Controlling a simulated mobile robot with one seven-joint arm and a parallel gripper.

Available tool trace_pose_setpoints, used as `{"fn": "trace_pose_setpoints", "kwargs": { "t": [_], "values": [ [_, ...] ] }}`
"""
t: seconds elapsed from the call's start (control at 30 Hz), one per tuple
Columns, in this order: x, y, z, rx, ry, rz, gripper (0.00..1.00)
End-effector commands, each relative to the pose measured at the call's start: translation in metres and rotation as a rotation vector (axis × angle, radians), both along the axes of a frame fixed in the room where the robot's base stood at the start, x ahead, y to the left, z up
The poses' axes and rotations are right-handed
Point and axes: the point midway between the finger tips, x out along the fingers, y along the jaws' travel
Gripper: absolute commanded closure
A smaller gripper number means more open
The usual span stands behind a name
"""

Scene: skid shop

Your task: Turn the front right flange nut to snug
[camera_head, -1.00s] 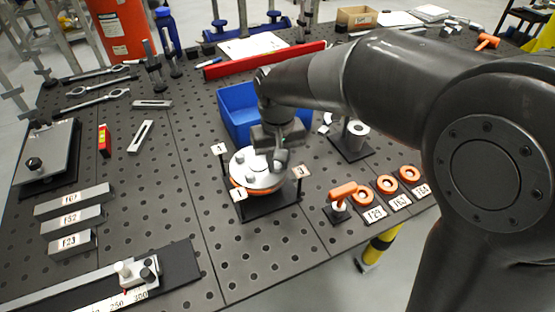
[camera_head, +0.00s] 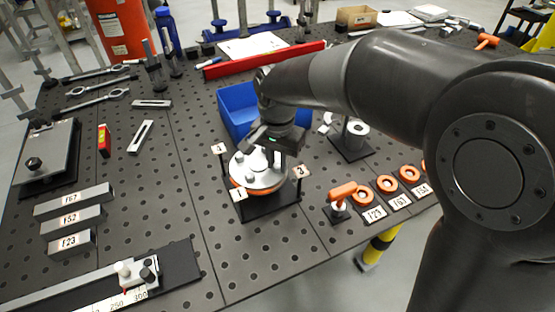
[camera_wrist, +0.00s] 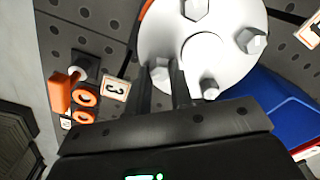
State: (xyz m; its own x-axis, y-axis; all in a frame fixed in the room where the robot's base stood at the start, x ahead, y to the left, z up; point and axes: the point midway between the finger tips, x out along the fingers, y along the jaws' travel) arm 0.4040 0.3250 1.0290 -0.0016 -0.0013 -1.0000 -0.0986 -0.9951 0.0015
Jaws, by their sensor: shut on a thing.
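The flange (camera_head: 262,183) is a light grey disc with an orange rim on a black stand, with several hex nuts on top. My gripper (camera_head: 277,166) points down over its right side, near tag 3 (camera_head: 301,171). In the wrist view, my gripper's fingers (camera_wrist: 162,88) stand either side of a grey nut (camera_wrist: 160,72) beside tag 3 and are shut on it. My fingers hide part of that nut.
A blue bin (camera_head: 236,105) stands close behind the flange. An orange-handled tool (camera_head: 342,191) and orange rings (camera_head: 387,184) lie to the right. Labelled grey blocks (camera_head: 75,218) and a measuring rail (camera_head: 95,288) are at left. The perforated table is clear in front.

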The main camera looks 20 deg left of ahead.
Motion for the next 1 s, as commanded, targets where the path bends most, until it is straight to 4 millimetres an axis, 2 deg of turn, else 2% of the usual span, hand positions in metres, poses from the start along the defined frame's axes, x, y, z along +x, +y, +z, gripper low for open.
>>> {"fn": "trace_pose_setpoints", "kwargs": {
  "t": [0.63,0.67,0.9,1.0],
  "values": [
    [0.0011,0.0012,0.0032,0.005,-0.007,-0.047,1.00],
    [0.0012,0.0012,0.0032,0.005,-0.007,-0.047,0.78],
    [0.0007,0.0006,0.0017,0.003,-0.003,-0.046,0.58],
    [0.0005,0.0006,0.0013,0.003,-0.002,-0.046,0.58]
  ]
}}
